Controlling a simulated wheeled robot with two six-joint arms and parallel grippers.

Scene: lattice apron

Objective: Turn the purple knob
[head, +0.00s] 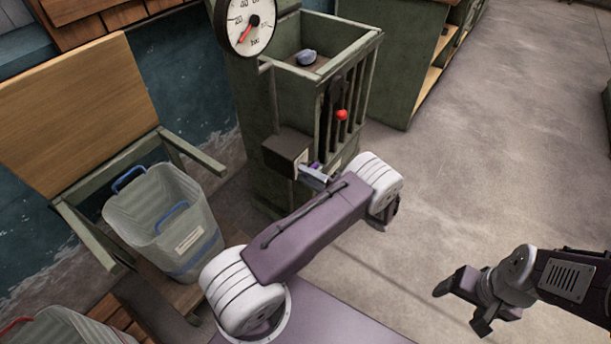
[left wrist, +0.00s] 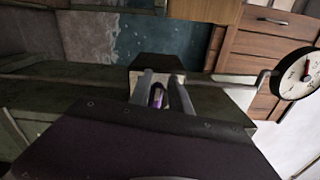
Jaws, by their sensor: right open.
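The purple knob (head: 315,166) is on the front of a dark box (head: 287,152) fixed to the green cabinet. In the left wrist view the knob (left wrist: 157,96) lies between the two fingers of my left gripper (left wrist: 161,92). Whether both fingers touch it I cannot tell. In the head view my left gripper (head: 315,175) is at the box and partly covers the knob. My right gripper (head: 461,302) is open and empty, low at the right, well away from the knob.
A round gauge (head: 250,22) stands above the box. A red-balled lever (head: 341,115) is on the slatted cabinet front (head: 361,85), and a grey-blue object (head: 306,57) lies in its top. A clear bin (head: 165,222) stands at the left. The floor at the right is clear.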

